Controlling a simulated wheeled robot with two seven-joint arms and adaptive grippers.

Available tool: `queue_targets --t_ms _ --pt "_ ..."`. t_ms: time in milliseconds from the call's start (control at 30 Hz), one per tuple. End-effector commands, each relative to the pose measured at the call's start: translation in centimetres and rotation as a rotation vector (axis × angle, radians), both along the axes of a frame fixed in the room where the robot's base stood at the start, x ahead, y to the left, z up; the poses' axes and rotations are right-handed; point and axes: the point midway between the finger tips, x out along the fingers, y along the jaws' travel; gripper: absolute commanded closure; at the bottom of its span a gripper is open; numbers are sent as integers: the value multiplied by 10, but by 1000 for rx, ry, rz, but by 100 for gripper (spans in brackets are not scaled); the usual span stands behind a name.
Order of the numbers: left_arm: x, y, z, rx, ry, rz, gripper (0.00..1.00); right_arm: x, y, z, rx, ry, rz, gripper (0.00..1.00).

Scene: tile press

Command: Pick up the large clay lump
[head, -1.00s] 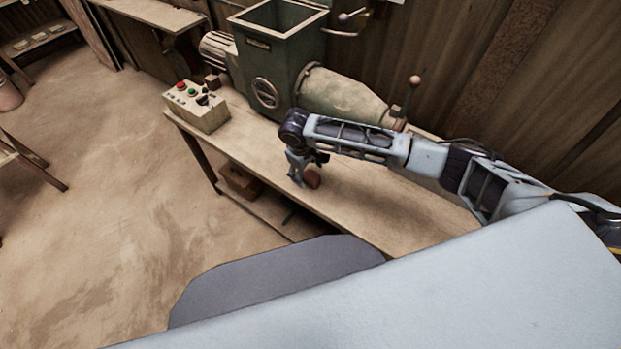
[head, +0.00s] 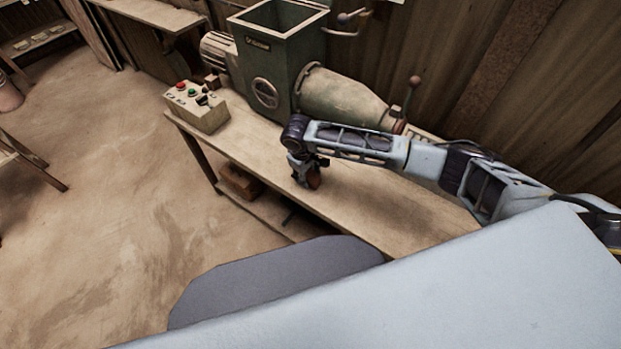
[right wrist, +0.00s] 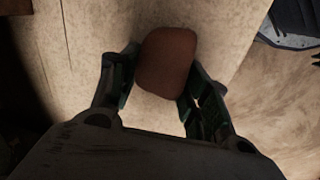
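The clay lump (right wrist: 167,60) is a rounded, reddish-brown block. In the right wrist view it sits between the two fingers of my right gripper (right wrist: 160,84), with a finger pad against each side. In the head view the lump (head: 314,178) shows at the fingers of my right gripper (head: 305,180), which points down at the bench top; the fingers partly hide it. I cannot tell whether the lump's underside touches the bench. My left gripper is not in view.
The wooden bench (head: 380,210) carries a green extruder machine (head: 280,65) behind my right arm and a control box (head: 196,106) at its left end. A brown block (head: 240,183) lies on the shelf below. The bench top right of the gripper is clear.

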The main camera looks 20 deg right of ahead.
Motion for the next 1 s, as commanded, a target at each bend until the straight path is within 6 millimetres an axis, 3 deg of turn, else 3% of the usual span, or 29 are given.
queue_targets --t_ms 33,167,567,767,1000 --pt "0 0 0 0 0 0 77 0 0 0 0 0 0 66" --pt "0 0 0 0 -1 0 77 0 0 0 0 0 0 83" --pt "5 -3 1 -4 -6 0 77 0 0 6 1 -1 0 83" --pt "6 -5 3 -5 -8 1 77 0 0 24 2 -1 0 83" --pt "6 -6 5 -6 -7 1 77 1 0 60 1 -2 -1 83"
